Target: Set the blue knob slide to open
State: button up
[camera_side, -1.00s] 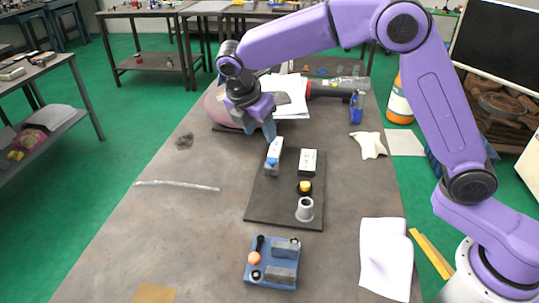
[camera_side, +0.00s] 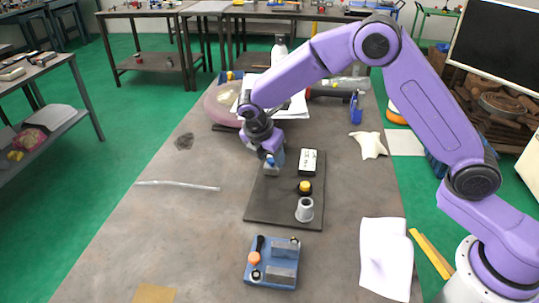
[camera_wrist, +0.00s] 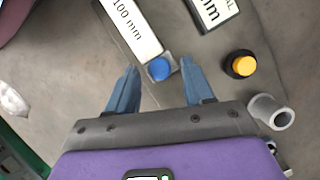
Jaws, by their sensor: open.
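The blue knob (camera_wrist: 160,69) sits at the near end of a white block marked "100 mm" (camera_wrist: 127,28), beside a grey metal edge. In the wrist view my gripper (camera_wrist: 159,66) is open, with one blue finger on each side of the knob and a gap visible on both sides. In the side view my gripper (camera_side: 272,159) is low over the left back part of the dark plate (camera_side: 262,205) and hides most of the slide. I cannot tell the slide's setting.
On the plate are a second white block (camera_side: 309,161), a yellow button (camera_side: 304,187) and a grey cup-shaped part (camera_side: 305,209). A blue fixture with grey jaws (camera_side: 272,262) stands nearer the front. The bench left of the plate is mostly clear.

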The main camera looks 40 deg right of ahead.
grip_shut()
jog(key=s+a, duration=1)
jog(key=shift+s+f, duration=0.15)
jog(key=shift+f, duration=0.05)
grip_release()
jog(key=shift+r, duration=0.1)
jog(key=shift+w+r, duration=0.15)
jog(key=shift+w, duration=0.05)
jog(key=v, duration=1.7)
jog(key=shift+s+a, duration=0.2)
